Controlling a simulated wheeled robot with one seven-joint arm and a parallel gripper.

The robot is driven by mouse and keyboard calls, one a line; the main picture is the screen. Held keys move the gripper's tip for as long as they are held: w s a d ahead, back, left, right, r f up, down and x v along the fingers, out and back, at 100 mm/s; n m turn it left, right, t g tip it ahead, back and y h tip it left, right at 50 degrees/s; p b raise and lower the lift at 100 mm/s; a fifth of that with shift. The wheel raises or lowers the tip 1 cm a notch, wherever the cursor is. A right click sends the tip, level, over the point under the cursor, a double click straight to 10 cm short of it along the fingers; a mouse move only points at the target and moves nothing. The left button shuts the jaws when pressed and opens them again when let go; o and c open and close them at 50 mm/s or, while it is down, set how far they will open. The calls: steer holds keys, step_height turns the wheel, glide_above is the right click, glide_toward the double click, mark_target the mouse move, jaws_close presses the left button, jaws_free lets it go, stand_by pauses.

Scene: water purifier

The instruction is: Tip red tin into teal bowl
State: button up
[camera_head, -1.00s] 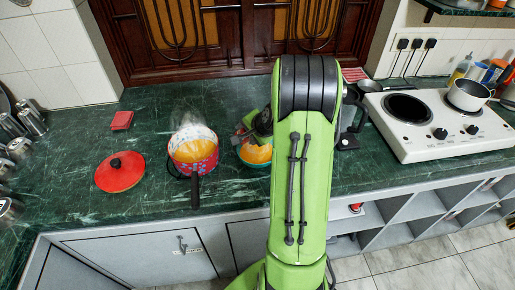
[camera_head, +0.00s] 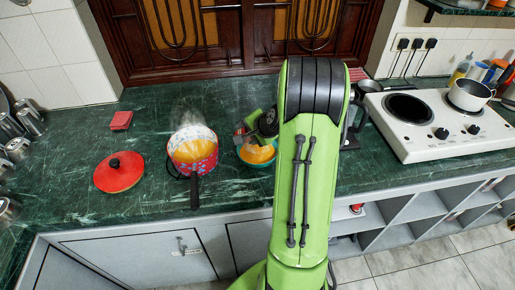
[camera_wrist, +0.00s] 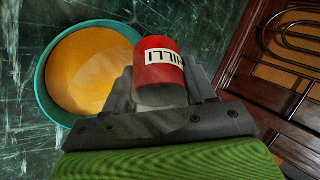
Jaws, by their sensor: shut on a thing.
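The red tin (camera_wrist: 158,62) with a white lettered label is between the fingers of my gripper (camera_wrist: 165,92) in the wrist view. My gripper is shut on it. The teal bowl (camera_wrist: 42,75) lies beside the tin, to its left in that view, and holds an orange filling. In the head view the teal bowl (camera_head: 262,165) sits on the green counter, with my gripper (camera_head: 244,130) over its far side. Only a small part of the tin shows there. The inside of the tin and its exact tilt cannot be told.
A steaming patterned pot (camera_head: 193,152) with a dark handle stands left of the bowl. A red lid (camera_head: 119,172) and a red block (camera_head: 122,120) lie further left. A white two-plate hob (camera_head: 440,122) with a saucepan (camera_head: 468,95) is at right. Dark doors close the back.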

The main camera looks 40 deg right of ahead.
steer(key=shift+s+r+m+t+y+b, duration=0.1)
steer(key=shift+r+m+t+y+b, duration=0.15)
steer(key=shift+t+b, duration=0.75)
stand_by(1.7)
steer(key=shift+d+f+m+t+y+b, duration=0.1)
steer(key=shift+f+m+t+y+b, duration=0.35)
steer(key=shift+b, duration=1.6)
stand_by(0.4)
steer(key=shift+s+r+t+b, duration=0.15)
steer(key=shift+t+b, duration=0.8)
steer(key=shift+b, duration=0.55)
stand_by(1.3)
